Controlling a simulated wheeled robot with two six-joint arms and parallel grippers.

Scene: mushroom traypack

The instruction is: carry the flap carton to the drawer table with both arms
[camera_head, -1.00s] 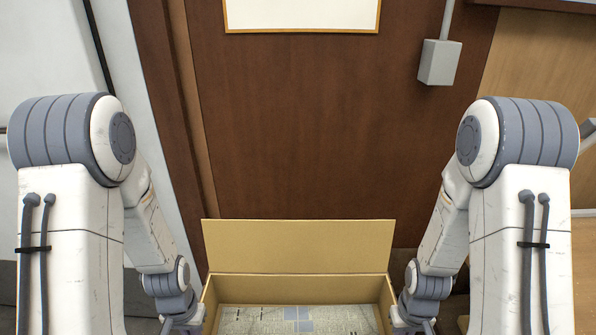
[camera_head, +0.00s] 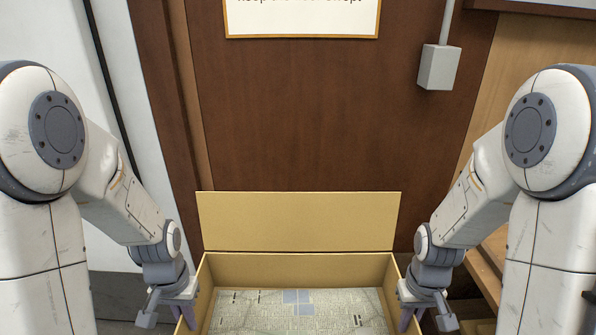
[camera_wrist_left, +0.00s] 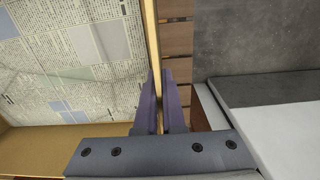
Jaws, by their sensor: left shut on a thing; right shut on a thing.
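The flap carton (camera_head: 298,262) is at the bottom middle of the head view, tan and open, its back flap (camera_head: 298,222) standing up. Printed newspaper-like sheets with blue-grey patches line its inside. My left gripper (camera_head: 184,312) is shut on its left wall, and my right gripper (camera_head: 408,314) is at its right wall, shut on it. In the left wrist view the purple fingers (camera_wrist_left: 162,105) pinch the thin carton wall (camera_wrist_left: 152,45) from both sides. The carton's near side is cut off by the head view. I cannot make out the drawer table.
A dark brown door (camera_head: 300,120) with a framed sign (camera_head: 300,15) stands beyond the carton. A grey box (camera_head: 438,67) hangs at the upper right. Wooden slats (camera_head: 488,262) show at the right, partly behind my arm. Slats and grey surfaces lie below the carton wall in the left wrist view.

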